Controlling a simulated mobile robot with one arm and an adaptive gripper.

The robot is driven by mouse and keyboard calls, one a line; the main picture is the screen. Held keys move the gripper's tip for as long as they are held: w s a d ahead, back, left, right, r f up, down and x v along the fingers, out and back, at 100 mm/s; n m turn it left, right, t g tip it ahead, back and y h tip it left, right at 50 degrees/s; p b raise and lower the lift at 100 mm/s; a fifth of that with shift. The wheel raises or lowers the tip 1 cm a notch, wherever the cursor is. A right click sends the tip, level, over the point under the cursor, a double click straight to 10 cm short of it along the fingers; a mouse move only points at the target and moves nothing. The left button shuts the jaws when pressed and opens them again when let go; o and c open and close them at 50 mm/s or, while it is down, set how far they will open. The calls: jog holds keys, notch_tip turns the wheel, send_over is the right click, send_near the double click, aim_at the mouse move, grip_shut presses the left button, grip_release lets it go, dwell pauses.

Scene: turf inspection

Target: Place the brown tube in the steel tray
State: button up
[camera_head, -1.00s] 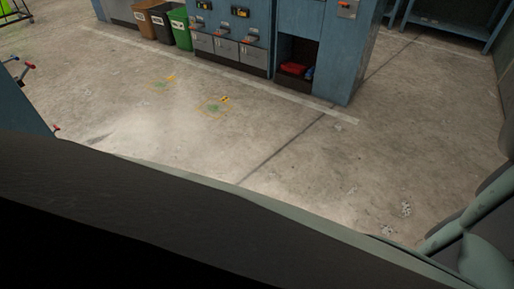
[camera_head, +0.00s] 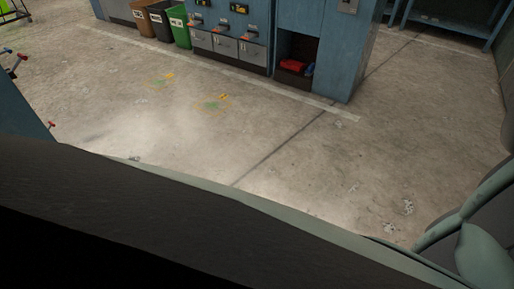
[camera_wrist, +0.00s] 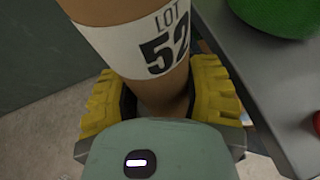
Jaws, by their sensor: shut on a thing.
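The brown tube (camera_wrist: 108,11) has a white label reading "LOT 52" and shows in the wrist view, running out of the top of the picture. My gripper (camera_wrist: 158,92) has its yellow ridged fingers on both sides of the tube, shut on its near part. The tube's far end is out of view. I cannot make out a steel tray in either view. The gripper and tube do not show in the head view.
In the wrist view, a grey surface (camera_wrist: 252,88) with a straight edge lies right of the tube. A green round object (camera_wrist: 275,12) is on it. In the head view, bins (camera_head: 178,28) and blue cabinets (camera_head: 236,38) stand beyond open concrete floor (camera_head: 290,150).

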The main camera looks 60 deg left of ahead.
jog(key=shift+f, duration=0.25)
jog(key=o, duration=1.1)
jog(key=shift+c, duration=0.2)
jog(key=shift+r, duration=0.15)
jog(key=shift+a+r, duration=0.15)
jog(key=shift+a, duration=0.2)
jog(key=p+v, duration=0.1)
jog(key=v, duration=1)
jog(key=shift+p, duration=0.3)
jog(key=shift+a, duration=0.15)
